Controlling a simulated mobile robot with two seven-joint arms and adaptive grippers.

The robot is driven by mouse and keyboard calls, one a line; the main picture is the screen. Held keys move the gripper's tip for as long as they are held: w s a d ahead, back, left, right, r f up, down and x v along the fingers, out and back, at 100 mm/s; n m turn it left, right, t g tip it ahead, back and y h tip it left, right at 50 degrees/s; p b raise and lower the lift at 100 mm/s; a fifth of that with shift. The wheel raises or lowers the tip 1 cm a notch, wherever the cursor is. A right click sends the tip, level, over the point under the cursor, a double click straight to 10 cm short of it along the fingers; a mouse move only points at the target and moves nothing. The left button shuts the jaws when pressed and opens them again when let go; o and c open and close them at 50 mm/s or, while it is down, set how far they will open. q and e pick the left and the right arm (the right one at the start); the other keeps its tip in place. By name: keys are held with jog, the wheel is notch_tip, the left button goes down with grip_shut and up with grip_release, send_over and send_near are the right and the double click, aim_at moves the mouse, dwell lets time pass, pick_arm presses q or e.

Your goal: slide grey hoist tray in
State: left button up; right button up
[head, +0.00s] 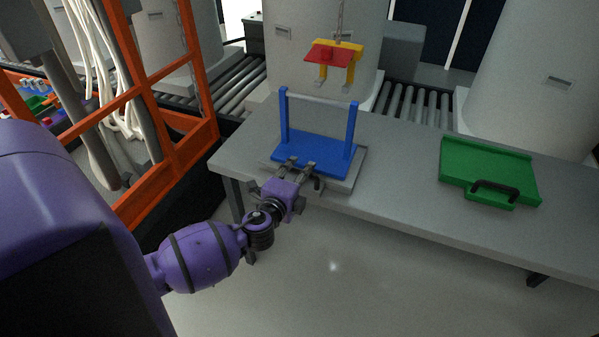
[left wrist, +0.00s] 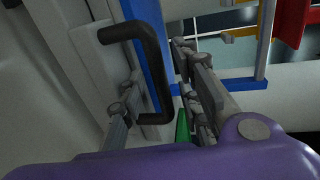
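The grey hoist tray (head: 340,184) lies on the table under a blue frame (head: 316,151) with two upright posts. Its front edge shows around the blue base. Its black handle (head: 317,183) is partly hidden by my gripper in the head view. In the left wrist view the black handle (left wrist: 157,70) shows large, between my left gripper's spread fingers (left wrist: 160,95). In the head view my left gripper (head: 300,165) is at the tray's front edge, fingers apart. I cannot tell whether a finger touches the handle. My right gripper is in neither view.
A green tray (head: 487,165) with a black handle lies on the grey table (head: 400,181) at the right. A red and yellow hoist hook piece (head: 333,55) hangs above the blue frame. An orange frame (head: 172,150) stands at the left. Rollers and large tanks are behind.

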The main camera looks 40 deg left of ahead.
aim_at(319, 145)
pick_arm(q)
jog(key=shift+w, duration=0.15)
jog(key=shift+c, duration=0.7)
grip_shut()
jog(key=shift+w+a+r, duration=0.1)
jog(key=shift+w+a, duration=0.1)
jog(key=shift+w, duration=0.4)
jog(key=x, duration=0.4)
jog(key=r+b+x, duration=0.1)
jog(key=x, duration=0.4)
jog(key=r+b+x, duration=0.1)
jog(key=x, duration=0.3)
jog(key=shift+w+r, duration=0.1)
jog(key=shift+w, duration=0.45)
jog(key=shift+w+a+r+b, duration=0.15)
jog(key=shift+w+b, duration=0.2)
jog(key=shift+w, duration=0.25)
